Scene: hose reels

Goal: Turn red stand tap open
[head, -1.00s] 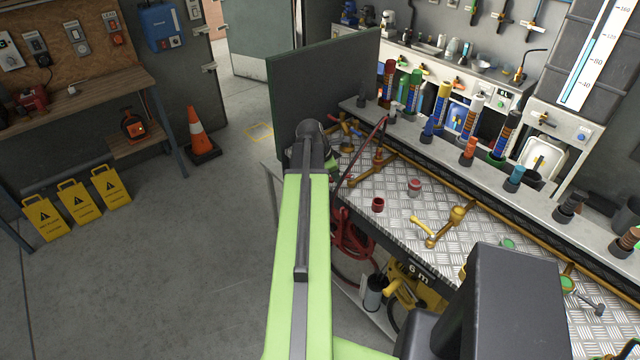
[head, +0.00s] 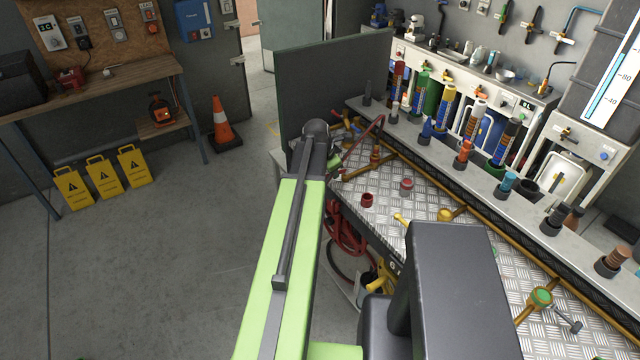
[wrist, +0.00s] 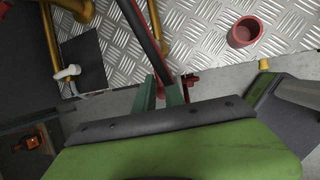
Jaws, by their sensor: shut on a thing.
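My gripper shows in the wrist view (wrist: 160,96), its two green fingers close together at a red part (wrist: 190,82). A dark bar with a red edge (wrist: 140,25) runs down to the fingers; I cannot tell whether it is a hose or belongs to the red stand tap. The fingers hide the gripped spot. In the head view, my arm hides most of the gripper, and a thin red hose (head: 365,136) arches beside it at the far left of the bench. The red stand tap's body and its setting cannot be made out clearly.
The metal bench (head: 425,185) carries brass pipes, a red cup (head: 367,200) and a red-grey fitting (head: 405,187). A green-topped tap (head: 541,297) is at the right. A dark panel (head: 330,82) stands behind the arm. The floor at left is clear up to yellow signs (head: 103,176) and a cone (head: 222,125).

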